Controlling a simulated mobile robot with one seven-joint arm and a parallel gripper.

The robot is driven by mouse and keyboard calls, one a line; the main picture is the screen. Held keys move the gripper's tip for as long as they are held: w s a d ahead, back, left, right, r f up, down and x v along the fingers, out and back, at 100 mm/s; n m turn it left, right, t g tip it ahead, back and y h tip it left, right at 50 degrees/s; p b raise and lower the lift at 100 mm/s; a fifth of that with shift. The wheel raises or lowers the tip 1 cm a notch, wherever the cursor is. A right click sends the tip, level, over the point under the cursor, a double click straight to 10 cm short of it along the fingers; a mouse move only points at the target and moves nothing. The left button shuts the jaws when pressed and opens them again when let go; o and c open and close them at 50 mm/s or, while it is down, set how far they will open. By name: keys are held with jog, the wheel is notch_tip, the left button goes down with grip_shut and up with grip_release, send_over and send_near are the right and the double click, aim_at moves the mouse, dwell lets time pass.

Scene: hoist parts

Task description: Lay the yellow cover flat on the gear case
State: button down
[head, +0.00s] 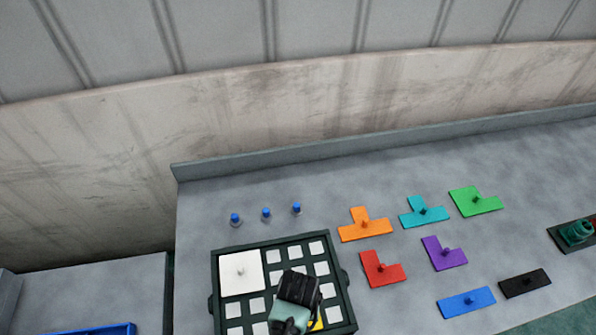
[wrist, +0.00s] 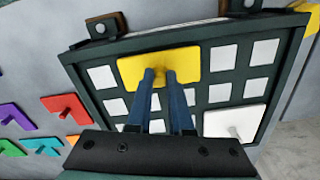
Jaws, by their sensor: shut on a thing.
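The gear case (head: 216,292) is a dark green tray with several white square cells; its rim also shows in the wrist view (wrist: 77,82). The yellow cover (wrist: 186,62) is a rectangular plate in the wrist view, over cells near the case's wall. I cannot tell whether it touches the cells or hovers just above. In the head view only a yellow sliver (head: 318,324) shows beside my gripper (head: 297,290). In the wrist view my gripper (wrist: 160,78) is shut on the cover's knob, which the fingers mostly hide.
A white cover with a knob (head: 240,272) lies in the case's far left corner. Several blue-topped pegs (head: 266,214) stand behind the case. To its right lie orange (head: 364,226), red (head: 382,270), purple (head: 445,254), teal, green, blue and black pieces. Bare bench (head: 330,190) lies behind.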

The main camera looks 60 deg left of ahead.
jog(key=shift+f, duration=0.1)
jog(key=c, duration=0.8)
grip_release()
